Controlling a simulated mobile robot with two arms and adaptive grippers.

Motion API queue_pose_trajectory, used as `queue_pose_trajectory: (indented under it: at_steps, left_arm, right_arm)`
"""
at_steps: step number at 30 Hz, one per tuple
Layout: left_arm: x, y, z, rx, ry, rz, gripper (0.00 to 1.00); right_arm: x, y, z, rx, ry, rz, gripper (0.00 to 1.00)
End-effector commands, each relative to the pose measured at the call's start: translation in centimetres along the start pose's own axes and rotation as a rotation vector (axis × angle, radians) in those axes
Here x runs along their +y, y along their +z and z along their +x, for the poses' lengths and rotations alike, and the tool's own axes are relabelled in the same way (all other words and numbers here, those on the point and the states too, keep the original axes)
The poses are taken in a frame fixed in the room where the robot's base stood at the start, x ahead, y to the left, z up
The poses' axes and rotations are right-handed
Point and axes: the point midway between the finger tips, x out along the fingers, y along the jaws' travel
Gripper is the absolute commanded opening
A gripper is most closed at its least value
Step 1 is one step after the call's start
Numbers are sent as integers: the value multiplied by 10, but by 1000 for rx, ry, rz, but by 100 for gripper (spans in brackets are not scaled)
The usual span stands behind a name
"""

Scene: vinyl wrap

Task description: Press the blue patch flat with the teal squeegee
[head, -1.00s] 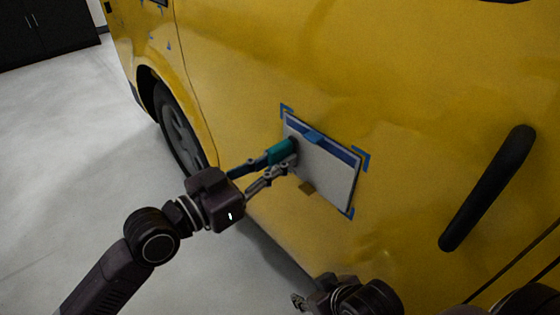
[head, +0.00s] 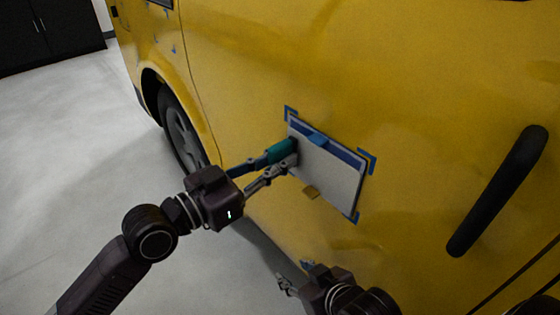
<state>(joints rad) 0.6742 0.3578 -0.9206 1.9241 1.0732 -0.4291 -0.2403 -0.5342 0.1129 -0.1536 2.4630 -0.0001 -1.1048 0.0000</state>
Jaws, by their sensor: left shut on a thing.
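A pale rectangular panel (head: 328,182) lies on the yellow van door, with a dark blue band (head: 341,152) along its upper edge and blue corner marks around it. A brighter blue piece (head: 317,139) sits at the top edge; I cannot tell which blue part is the patch. My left gripper (head: 283,159) is shut on the teal squeegee (head: 279,151), which is at the panel's left edge; its dark end seems to meet the panel there. My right gripper (head: 285,284) is low in the view, below the panel and apart from it; its finger gap is unclear.
A black door handle (head: 500,190) stands out from the van (head: 420,100) at right. The wheel (head: 181,130) is at left. The grey floor (head: 70,150) is open at left, before a dark cabinet (head: 50,30).

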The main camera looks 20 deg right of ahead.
Motion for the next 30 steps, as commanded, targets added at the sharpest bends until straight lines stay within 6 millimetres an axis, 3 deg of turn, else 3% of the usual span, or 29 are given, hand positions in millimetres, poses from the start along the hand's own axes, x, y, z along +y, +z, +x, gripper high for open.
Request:
queue_pose_trajectory:
  at_steps: [8, 21, 30]
  left_arm:
    - [-3, 0, 0, 1, -1, 0, 0]
    - [-4, 0, 0, 1, -1, 0, 0]
    - [-7, 0, 0, 1, -1, 1, 0]
  right_arm:
    - [-1, -16, 2, 62, -2, -3, 40]
    - [-1, -15, 3, 66, -3, -9, 40]
    - [-4, -36, 3, 160, -10, -10, 40]
